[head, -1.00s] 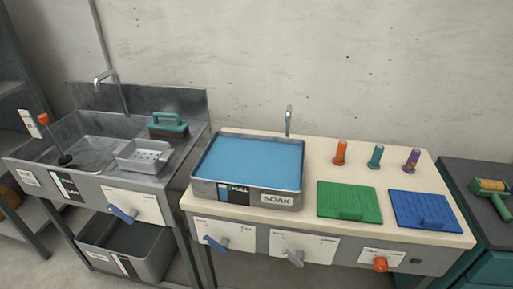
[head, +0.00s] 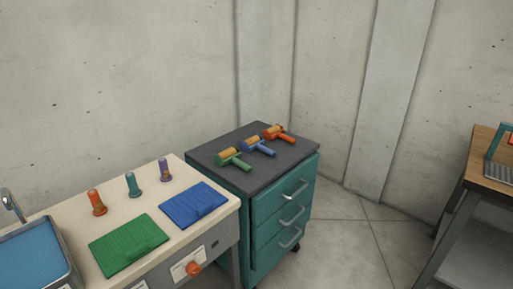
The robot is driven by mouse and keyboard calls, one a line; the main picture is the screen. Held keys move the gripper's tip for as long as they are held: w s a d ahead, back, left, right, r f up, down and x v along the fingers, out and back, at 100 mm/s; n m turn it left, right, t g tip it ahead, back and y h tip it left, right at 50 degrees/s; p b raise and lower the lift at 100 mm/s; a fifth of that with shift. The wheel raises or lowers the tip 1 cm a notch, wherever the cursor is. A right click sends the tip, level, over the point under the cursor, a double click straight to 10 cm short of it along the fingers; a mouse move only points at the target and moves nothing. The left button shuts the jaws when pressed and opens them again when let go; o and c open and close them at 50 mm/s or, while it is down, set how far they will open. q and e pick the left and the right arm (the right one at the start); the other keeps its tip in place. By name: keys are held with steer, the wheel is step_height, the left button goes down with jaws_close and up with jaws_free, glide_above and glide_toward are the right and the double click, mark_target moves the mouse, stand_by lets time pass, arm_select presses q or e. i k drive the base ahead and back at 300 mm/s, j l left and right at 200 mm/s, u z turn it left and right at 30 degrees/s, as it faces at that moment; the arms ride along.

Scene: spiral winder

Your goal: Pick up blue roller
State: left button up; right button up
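The blue roller (head: 260,148) lies on the dark top of a teal drawer cabinet (head: 282,214), in the middle of a row of three rollers. It has a blue handle and frame with a tan roller part. A green roller (head: 234,159) lies to its left and an orange roller (head: 279,133) to its right, both close by. Neither of my grippers shows in the head view.
A pale bench (head: 72,220) left of the cabinet holds a green ridged board (head: 128,243), a blue ridged board (head: 193,204), three upright coloured pegs and a blue-filled tray (head: 35,262). A wooden-topped table (head: 490,150) stands at right. Floor (head: 350,235) between cabinet and table is clear.

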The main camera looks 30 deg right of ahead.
mark_target(258, 141)
steer(key=i+l+u, duration=0.15)
steer(key=l, duration=0.4)
steer(key=i+l+u, duration=0.1)
steer(key=l, duration=0.45)
steer(key=i+l+u, duration=0.15)
steer(key=l, duration=0.45)
steer(key=k, duration=0.05)
